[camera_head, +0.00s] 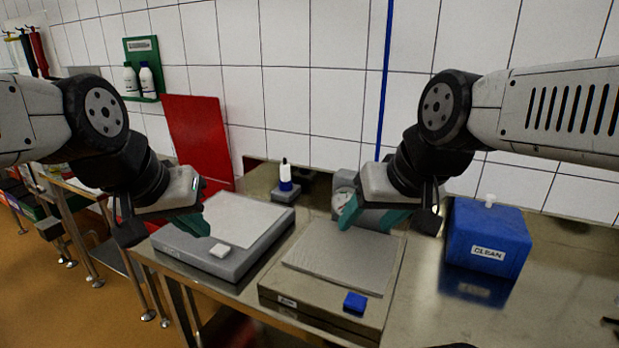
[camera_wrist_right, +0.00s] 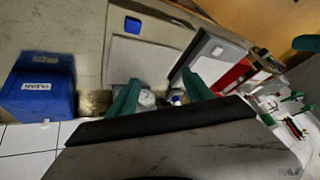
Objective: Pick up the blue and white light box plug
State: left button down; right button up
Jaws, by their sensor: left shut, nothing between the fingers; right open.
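A small blue and white upright piece (camera_head: 285,178) with a dark tip stands on a grey base at the back of the steel table, between the two light boxes. It also shows in the right wrist view (camera_wrist_right: 176,98), small and partly hidden, between the fingers in the picture but well beyond them. My right gripper (camera_head: 371,220) is open and empty above the back of the right-hand box (camera_head: 275,288); its teal fingers also show in the right wrist view (camera_wrist_right: 160,92). My left gripper (camera_head: 197,222) is shut and empty above the left-hand grey box (camera_head: 195,258).
A white block (camera_head: 220,250) lies on the left-hand box and a blue block (camera_head: 355,302) on the right-hand box. A round-faced device (camera_head: 343,199) stands behind my right gripper. A blue box marked CLEAN (camera_head: 487,238) stands at right. A red board (camera_head: 197,135) leans on the wall.

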aim_at(285, 179)
jog(key=j+z, duration=0.15)
jog(key=z, duration=0.25)
jog(key=i+j+z, duration=0.1)
jog(key=z, duration=0.3)
jog(key=j+z, duration=0.3)
jog(key=j, duration=0.45)
jog(key=j+z, duration=0.3)
jog(key=j, duration=1.25)
